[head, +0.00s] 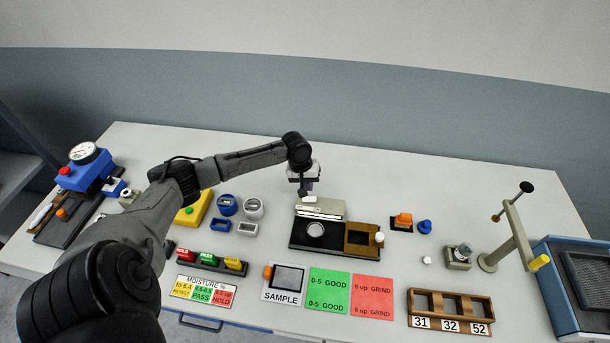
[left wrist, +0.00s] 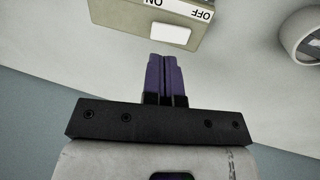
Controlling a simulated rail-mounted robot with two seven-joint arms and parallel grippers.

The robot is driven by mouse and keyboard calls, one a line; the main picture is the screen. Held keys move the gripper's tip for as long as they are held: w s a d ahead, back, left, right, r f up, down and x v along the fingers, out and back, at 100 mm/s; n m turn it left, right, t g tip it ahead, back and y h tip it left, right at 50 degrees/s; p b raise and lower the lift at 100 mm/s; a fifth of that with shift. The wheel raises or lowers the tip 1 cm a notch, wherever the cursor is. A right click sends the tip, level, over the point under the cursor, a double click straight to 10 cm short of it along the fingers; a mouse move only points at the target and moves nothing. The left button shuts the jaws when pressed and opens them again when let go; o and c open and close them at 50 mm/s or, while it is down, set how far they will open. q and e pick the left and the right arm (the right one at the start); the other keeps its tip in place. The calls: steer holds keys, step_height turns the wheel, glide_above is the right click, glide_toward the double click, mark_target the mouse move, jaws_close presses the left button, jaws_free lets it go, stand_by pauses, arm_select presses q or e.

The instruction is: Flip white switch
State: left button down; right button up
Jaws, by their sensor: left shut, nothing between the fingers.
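The white switch (left wrist: 170,34) is a small pale block on a beige box (left wrist: 120,22) with an ON/OFF label strip. In the left wrist view it lies nearer the box's OFF end. In the head view the switch (head: 309,199) sits on the back left part of the box (head: 333,207). My left gripper (head: 307,192) points down just behind the box. Its purple fingers (left wrist: 164,65) are shut and empty, close to the switch; a small gap seems to show, but contact is hard to judge. My right gripper is out of view.
A black tray (head: 297,240) with a round dish stands in front of the box, with a white knob (head: 379,238) at its right. Blue and white cups (head: 254,207) stand left. An orange button (head: 403,219) is right. The table behind the box is clear.

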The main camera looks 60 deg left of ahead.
mark_target(313, 199)
arm_select(q)
steer(key=shift+x, duration=2.9)
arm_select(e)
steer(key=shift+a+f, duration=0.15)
